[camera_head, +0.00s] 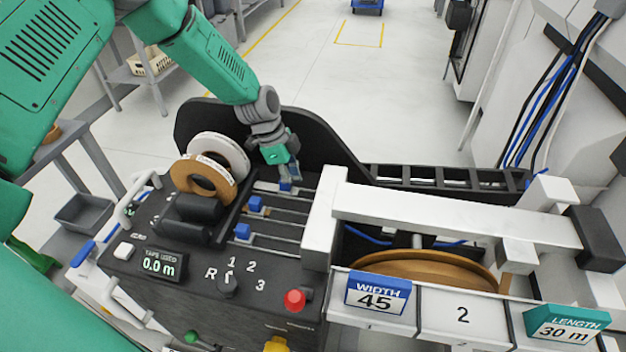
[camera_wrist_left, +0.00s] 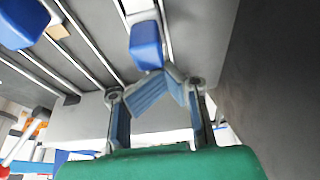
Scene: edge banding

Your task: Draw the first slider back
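Three blue slider knobs sit on parallel metal rails on the dark machine panel in the head view: a far one (camera_head: 287,184), a middle one (camera_head: 256,204) and a near one (camera_head: 243,231). My left gripper (camera_head: 283,172) reaches down to the far knob. In the left wrist view the fingers (camera_wrist_left: 168,78) lean together with their tips shut, right by a blue knob (camera_wrist_left: 146,45). They look closed beside it rather than around it; whether they touch cannot be told. Another blue knob (camera_wrist_left: 22,22) shows at upper left. My right gripper is not in view.
Tape rolls (camera_head: 207,178) stand left of the rails, before a black upright plate (camera_head: 215,116). A white frame (camera_head: 322,222) closes off the rails' right end. A display (camera_head: 160,264), a rotary switch (camera_head: 228,285) and a red button (camera_head: 294,300) lie in front.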

